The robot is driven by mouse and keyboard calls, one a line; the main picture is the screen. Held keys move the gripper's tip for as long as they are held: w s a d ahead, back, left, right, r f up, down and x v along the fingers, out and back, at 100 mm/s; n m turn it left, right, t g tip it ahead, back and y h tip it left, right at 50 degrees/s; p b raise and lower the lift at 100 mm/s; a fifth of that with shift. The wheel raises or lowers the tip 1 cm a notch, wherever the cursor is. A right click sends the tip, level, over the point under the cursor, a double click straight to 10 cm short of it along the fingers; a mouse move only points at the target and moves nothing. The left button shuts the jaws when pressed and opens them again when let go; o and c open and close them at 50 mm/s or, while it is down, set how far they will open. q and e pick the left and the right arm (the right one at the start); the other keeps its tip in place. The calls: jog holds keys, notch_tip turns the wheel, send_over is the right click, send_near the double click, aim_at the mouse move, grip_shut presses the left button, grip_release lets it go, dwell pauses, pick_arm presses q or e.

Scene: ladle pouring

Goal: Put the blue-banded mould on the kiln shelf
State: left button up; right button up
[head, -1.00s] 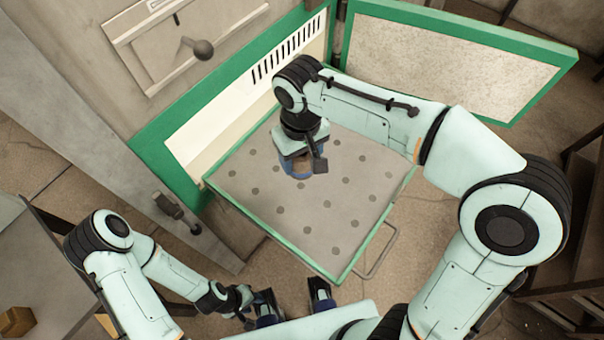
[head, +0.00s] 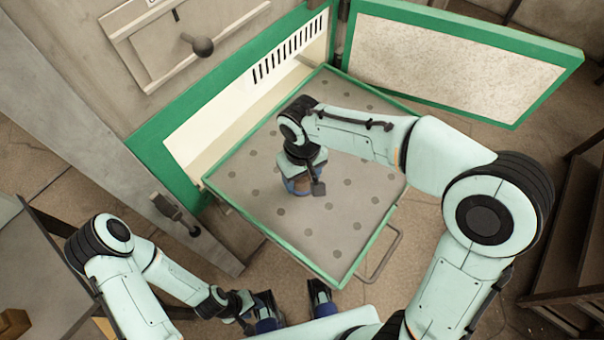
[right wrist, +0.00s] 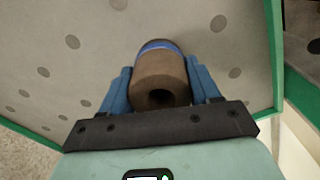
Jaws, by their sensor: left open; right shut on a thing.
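The blue-banded mould (right wrist: 161,77) is a brown cylinder with a dark hole in its near end and a blue band at its far end. My right gripper (head: 301,187) is shut on it, with blue fingers on both sides in the right wrist view. The mould is over the kiln shelf (head: 340,215), a grey plate with dark round spots and a green rim. I cannot tell whether it touches the plate. In the head view my right gripper partly hides the mould. My left gripper (head: 291,303) is open and empty in front of the shelf, near the bottom edge.
The kiln's green-framed opening (head: 185,145) lies behind and left of the shelf. Its open door (head: 450,65) stands at the back right. A wire handle (head: 387,255) sticks out from the shelf's front right. The plate around the mould is clear.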

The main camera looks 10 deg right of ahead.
jog(key=o, duration=1.2)
jog(key=shift+f, duration=0.1)
jog(key=shift+r, duration=0.35)
notch_tip(320, 180, up, 12)
jog(key=shift+f+p, duration=0.1)
jog(key=shift+p, duration=1.05)
jog(key=shift+f, duration=0.1)
